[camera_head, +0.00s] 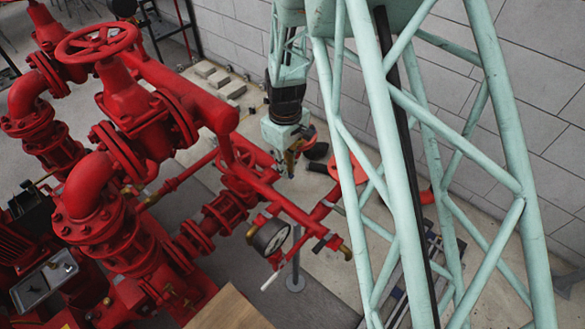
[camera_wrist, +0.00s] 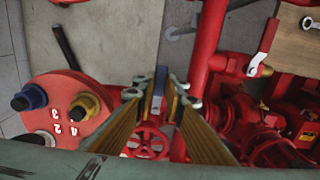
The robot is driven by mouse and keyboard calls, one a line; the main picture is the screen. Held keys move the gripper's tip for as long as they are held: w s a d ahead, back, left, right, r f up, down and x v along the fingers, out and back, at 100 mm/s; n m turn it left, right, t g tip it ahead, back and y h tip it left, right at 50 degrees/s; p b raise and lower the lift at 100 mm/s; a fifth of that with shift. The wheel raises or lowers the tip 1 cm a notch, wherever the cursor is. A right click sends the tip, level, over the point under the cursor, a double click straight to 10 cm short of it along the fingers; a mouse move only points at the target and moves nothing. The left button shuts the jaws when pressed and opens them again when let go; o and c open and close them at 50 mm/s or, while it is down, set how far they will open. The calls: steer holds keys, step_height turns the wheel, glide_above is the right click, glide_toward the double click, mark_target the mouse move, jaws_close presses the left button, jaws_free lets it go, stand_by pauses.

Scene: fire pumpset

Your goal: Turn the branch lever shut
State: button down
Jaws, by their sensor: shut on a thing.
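My gripper (camera_wrist: 160,92) is shut on a narrow blue-grey lever, the branch lever (camera_wrist: 160,76), which shows upright between the fingertips in the wrist view. The lever's lower part and its pivot are hidden by the fingers. In the head view my gripper (camera_head: 289,165) points down beside the red pipework, near the small red handwheel (camera_head: 247,155). The lever cannot be made out there. The handwheel also shows below the fingertips in the wrist view (camera_wrist: 148,143).
A red round plate (camera_wrist: 62,92) with numbers and coloured caps lies left in the wrist view. Another lever with a red grip (camera_wrist: 268,35) stands at the right. A block wall (camera_head: 530,100) stands behind.

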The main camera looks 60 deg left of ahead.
steer(key=shift+a+r, duration=0.1)
steer(key=c, duration=2.7)
jaws_free()
steer(key=shift+r, duration=5.95)
